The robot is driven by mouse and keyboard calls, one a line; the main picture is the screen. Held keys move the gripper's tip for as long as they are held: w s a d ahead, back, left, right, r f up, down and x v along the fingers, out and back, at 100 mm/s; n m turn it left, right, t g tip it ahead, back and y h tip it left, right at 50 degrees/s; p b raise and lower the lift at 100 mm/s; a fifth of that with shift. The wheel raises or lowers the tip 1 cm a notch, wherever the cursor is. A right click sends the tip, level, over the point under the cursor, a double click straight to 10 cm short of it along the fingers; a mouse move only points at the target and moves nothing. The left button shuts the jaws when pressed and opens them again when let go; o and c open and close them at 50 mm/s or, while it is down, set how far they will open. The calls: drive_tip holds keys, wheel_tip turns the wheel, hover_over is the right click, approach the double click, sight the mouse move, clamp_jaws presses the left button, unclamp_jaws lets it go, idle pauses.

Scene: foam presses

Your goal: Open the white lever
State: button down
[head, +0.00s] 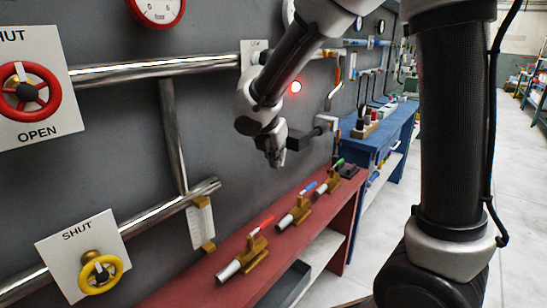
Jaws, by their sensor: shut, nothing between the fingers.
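I cannot clearly pick out a white lever in the head view. A narrow pale piece (201,222) with a brass-coloured end hangs beside the lower pipe, but I cannot tell whether it is a lever. Three brass valves stand on the red bench (190,289): one with a red lever (261,226), one with a blue lever (309,187) and one with a green lever (338,162). My gripper (277,160) is shut and empty, pointing down in front of the grey wall, above and apart from the bench valves. My wrist hides part of the wall.
A red handwheel (42,90) and a yellow handwheel (101,273) sit on white plates at left. Steel pipes (165,67) run along the wall. An orange-handled fitting (336,82) and a blue bench (375,145) stand farther back. The floor (375,235) at right is clear.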

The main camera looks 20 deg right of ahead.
drive_tip(key=shift+w+d+f, duration=0.55)
drive_tip(key=shift+d+f, duration=0.25)
drive_tip(key=shift+f, duration=0.05)
drive_tip(key=shift+a, duration=0.1)
